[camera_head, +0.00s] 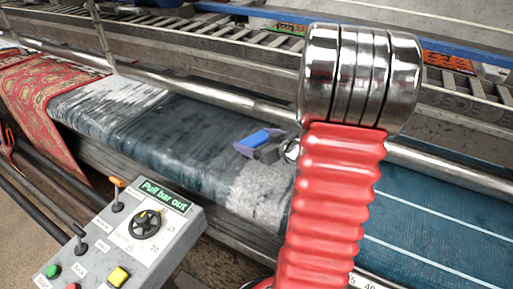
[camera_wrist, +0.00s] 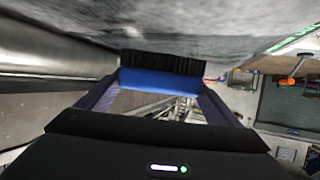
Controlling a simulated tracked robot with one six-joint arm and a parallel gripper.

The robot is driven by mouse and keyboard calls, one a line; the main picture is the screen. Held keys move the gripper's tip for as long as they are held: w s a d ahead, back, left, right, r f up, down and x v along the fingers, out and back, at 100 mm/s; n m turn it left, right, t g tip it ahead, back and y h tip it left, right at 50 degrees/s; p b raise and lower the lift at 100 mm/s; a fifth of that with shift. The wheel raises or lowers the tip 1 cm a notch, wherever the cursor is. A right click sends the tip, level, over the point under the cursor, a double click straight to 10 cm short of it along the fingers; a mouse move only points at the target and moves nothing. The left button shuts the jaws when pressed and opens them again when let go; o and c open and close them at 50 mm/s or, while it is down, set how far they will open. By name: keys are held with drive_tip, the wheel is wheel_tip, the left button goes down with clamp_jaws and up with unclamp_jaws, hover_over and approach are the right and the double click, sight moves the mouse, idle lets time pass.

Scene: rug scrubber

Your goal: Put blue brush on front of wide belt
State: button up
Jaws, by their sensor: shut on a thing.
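The blue brush shows in the head view (camera_head: 254,138) over the dark blue-grey wide belt (camera_head: 150,130). In the wrist view the blue brush (camera_wrist: 160,80) sits between the two dark purple fingers of my gripper (camera_wrist: 160,92), which is shut on it. Its black bristles face the grey, worn belt surface (camera_wrist: 150,25) filling the top of that view. The bristles are very close to the belt; I cannot tell whether they touch. In the head view my gripper (camera_head: 265,150) is small and partly hidden behind my red arm.
A grey control box (camera_head: 130,230) with "Pull bar out", a dial, levers and buttons stands at front left. A shiny metal bar (camera_head: 210,90) runs behind the belt. A red patterned rug (camera_head: 50,95) lies at left. A blue belt part with white lines (camera_head: 440,220) extends right.

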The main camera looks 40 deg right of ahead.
drive_tip(key=shift+f, duration=1.8)
drive_tip(key=shift+f, duration=0.15)
drive_tip(key=o, duration=1)
drive_tip(key=shift+s+r, duration=0.1)
drive_tip(key=shift+r, duration=0.1)
drive_tip(key=v, duration=1.2)
drive_tip(key=shift+d, duration=0.1)
